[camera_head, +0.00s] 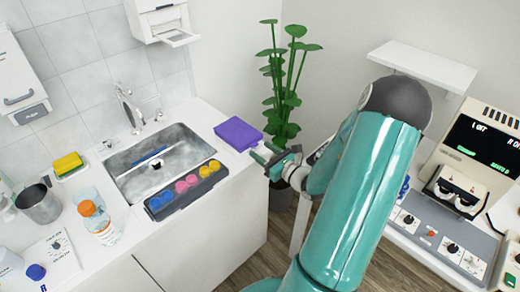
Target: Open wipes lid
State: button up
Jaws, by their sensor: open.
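A flat purple box (238,133), the only thing here that looks like a wipes pack, lies on the counter right of the sink. It looks closed, but I cannot make out a separate lid. My gripper (262,157) is at the counter's right edge, close to the box's front right corner. Its jaws are open and look empty. I cannot tell whether a fingertip touches the box. My teal arm reaches in from the lower right and hides part of the floor behind it.
The sink (158,163) and a dark tray (187,190) of coloured round pieces are left of the box. A bottle (98,222) and metal mug (39,204) stand farther left. A tall plant (284,85) rises behind my gripper. An eye-test machine (455,190) is at right.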

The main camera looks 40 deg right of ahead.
jog(key=shift+w, duration=1)
grip_shut()
jog(key=shift+r, duration=0.15)
